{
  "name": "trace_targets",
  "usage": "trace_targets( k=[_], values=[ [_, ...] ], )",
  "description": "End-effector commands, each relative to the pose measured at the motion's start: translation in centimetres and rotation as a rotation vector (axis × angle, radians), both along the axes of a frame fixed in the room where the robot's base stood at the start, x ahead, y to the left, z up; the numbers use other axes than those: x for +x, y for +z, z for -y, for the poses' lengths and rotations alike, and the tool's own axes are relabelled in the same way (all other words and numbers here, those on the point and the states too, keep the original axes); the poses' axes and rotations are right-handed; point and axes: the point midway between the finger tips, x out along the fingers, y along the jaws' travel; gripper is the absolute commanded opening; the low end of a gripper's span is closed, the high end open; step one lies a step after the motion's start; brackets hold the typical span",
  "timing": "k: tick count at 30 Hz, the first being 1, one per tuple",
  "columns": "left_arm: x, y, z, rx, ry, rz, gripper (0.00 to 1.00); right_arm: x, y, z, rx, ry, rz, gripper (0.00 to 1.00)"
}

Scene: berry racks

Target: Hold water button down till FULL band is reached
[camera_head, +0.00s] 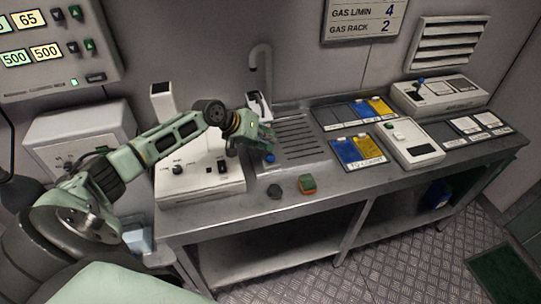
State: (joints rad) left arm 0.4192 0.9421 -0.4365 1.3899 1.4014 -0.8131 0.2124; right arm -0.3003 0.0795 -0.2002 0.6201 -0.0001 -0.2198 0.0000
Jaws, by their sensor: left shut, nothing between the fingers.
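My left gripper (266,148) reaches in from the left over the steel bench. It is shut and empty, with its fingertips pointing down at a small blue button (270,158) at the front left of the drain grating. The tips are at or just above the button; I cannot tell whether they press it. A grey curved tap (260,62) rises behind, and a pale container (257,105) shows below it, partly hidden by my gripper. I cannot make out a FULL band or a water level. My right gripper is out of view.
A white device with knobs (200,178) stands left of the grating (297,138). Blue and yellow trays (358,150) and white devices (412,145) fill the right side.

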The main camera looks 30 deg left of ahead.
Motion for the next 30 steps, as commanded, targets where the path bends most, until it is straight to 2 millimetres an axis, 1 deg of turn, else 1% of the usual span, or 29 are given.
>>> trace_targets(
  k=[9, 20, 30],
  values=[
    [0.0, -0.9, 0.0, -0.001, 0.0, 0.0, 0.0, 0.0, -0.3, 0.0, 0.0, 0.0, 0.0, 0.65],
    [0.0, -0.9, 0.0, 0.0, 0.0, 0.0, 0.0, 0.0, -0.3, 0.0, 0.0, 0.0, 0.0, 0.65],
    [0.0, -1.2, 0.0, 0.0, 0.0, 0.0, 0.0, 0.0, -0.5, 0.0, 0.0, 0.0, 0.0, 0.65]
  ],
)
